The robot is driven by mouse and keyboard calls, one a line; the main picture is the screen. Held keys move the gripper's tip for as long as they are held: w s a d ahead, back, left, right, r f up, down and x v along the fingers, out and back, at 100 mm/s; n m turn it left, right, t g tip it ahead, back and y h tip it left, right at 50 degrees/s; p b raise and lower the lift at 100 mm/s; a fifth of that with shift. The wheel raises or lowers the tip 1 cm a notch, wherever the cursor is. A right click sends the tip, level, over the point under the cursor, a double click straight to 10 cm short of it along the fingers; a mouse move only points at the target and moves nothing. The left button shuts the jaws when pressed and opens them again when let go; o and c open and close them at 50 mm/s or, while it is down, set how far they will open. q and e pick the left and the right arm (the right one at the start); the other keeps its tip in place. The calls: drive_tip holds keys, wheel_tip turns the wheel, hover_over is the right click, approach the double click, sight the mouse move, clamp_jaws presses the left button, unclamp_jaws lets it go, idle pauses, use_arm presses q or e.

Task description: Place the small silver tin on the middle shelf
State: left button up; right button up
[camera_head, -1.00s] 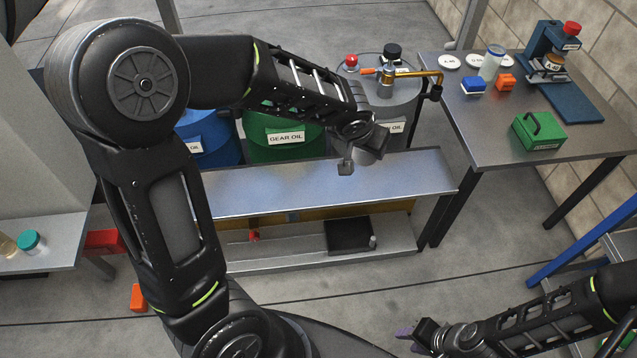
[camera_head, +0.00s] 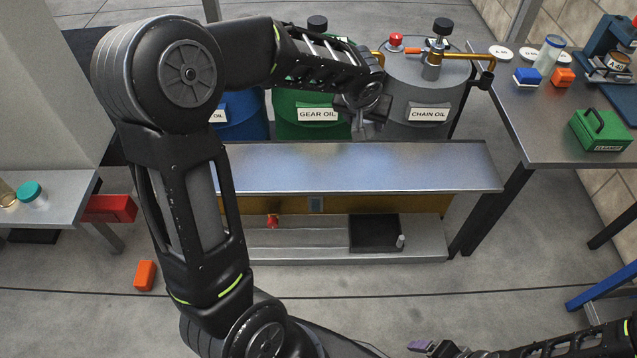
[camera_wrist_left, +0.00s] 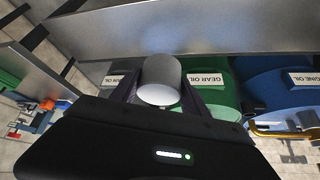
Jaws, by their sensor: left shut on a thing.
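My left gripper (camera_head: 365,118) is in front of the gear oil and chain oil drums, beyond the back edge of the metal bench as seen in the head view. In the left wrist view it is shut on the small silver tin (camera_wrist_left: 161,80), a plain rounded cylinder between the dark fingers. The tin is hidden or too small to make out in the head view. My right gripper (camera_head: 420,346) shows only partly at the bottom edge, too little to tell its jaws. I cannot tell which surface is the middle shelf; the bench top (camera_head: 360,168) is bare.
A lower shelf (camera_head: 320,245) under the bench holds a black tray (camera_head: 375,232) and a small red item (camera_head: 272,221). The green gear oil drum (camera_head: 300,135) and grey chain oil drum (camera_head: 430,85) stand behind. A work table (camera_head: 515,115) is at right, an orange block (camera_head: 145,275) on the floor.

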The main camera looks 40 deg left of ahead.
use_arm(q)
drive_tip(key=a+f+n+y+b, duration=0.1)
drive_tip(key=a+f+n+b, duration=0.2)
drive_tip(key=a+f+b, duration=0.7)
drive_tip(key=a+b, duration=0.1)
drive_tip(key=a, duration=0.2)
drive_tip(key=shift+f+n+g+y+b, duration=0.3)
drive_tip(key=shift+f+g+b, duration=0.05)
drive_tip(key=shift+g, duration=0.05)
use_arm(e)
wheel_tip(320, 180, down, 15)
drive_tip(key=shift+w+d+r, duration=0.15)
drive_tip(key=shift+w+d, duration=0.3)
use_arm(q)
drive_tip(key=shift+s+f, duration=0.1)
drive_tip(key=shift+d+f+b, duration=0.1)
drive_tip(key=shift+f+b, duration=0.85)
drive_tip(key=shift+f, duration=1.5)
use_arm(e)
drive_tip(key=shift+w+f, duration=0.2)
drive_tip(key=shift+f, duration=0.8)
use_arm(q)
drive_tip(key=shift+f+b, duration=1)
drive_tip(key=shift+f, duration=1.5)
use_arm(e)
drive_tip(key=shift+w+f, duration=0.15)
drive_tip(key=shift+f, duration=0.9)
